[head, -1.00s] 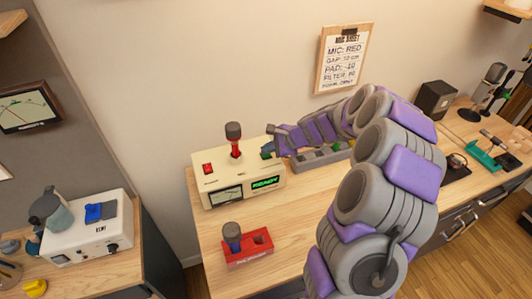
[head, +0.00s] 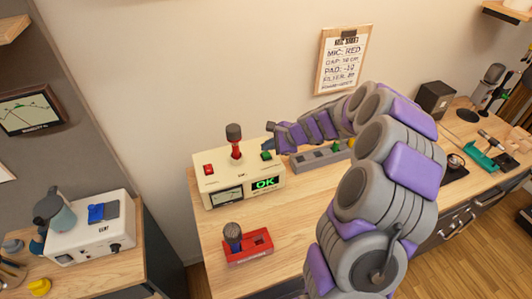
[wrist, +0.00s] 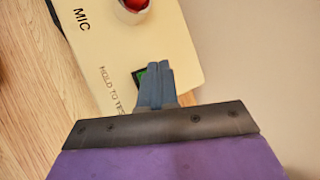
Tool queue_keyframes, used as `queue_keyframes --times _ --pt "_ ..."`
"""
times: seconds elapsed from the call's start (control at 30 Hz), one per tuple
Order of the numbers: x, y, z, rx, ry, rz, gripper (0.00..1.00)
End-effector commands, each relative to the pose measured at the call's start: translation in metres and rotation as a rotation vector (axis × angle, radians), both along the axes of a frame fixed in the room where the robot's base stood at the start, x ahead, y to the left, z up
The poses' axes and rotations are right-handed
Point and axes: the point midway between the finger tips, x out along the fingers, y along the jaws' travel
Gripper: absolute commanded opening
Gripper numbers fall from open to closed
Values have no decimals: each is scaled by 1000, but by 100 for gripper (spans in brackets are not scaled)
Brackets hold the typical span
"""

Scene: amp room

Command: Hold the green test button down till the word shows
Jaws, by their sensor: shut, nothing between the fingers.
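The cream test box (head: 210,184) stands on the wooden desk, and its green display (head: 265,184) reads "OK". The green test button (head: 266,155) is on the box's top at the right. My gripper (head: 268,146) is shut and empty, its tips just above or behind the button in the head view. In the wrist view the shut blue-grey fingers (wrist: 154,68) cover most of the button (wrist: 140,79), by the "HOLD TO TEST" print. I cannot tell whether the tips touch it.
A red-handled microphone (head: 235,142) stands upright on the box beside a red switch (head: 209,169). A red holder (head: 262,242) with a blue microphone sits in front. A grey strip (head: 312,160) lies behind my arm. Bare desk (head: 300,222) lies right of the red holder.

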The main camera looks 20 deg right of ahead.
Motion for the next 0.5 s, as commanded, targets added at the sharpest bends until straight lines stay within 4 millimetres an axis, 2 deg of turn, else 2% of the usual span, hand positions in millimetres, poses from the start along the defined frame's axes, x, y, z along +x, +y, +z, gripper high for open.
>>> queue_keyframes --times 0.17,0.5 --pt "0 0 3 0 0 0 0" --pt "0 0 33 0 0 0 0"
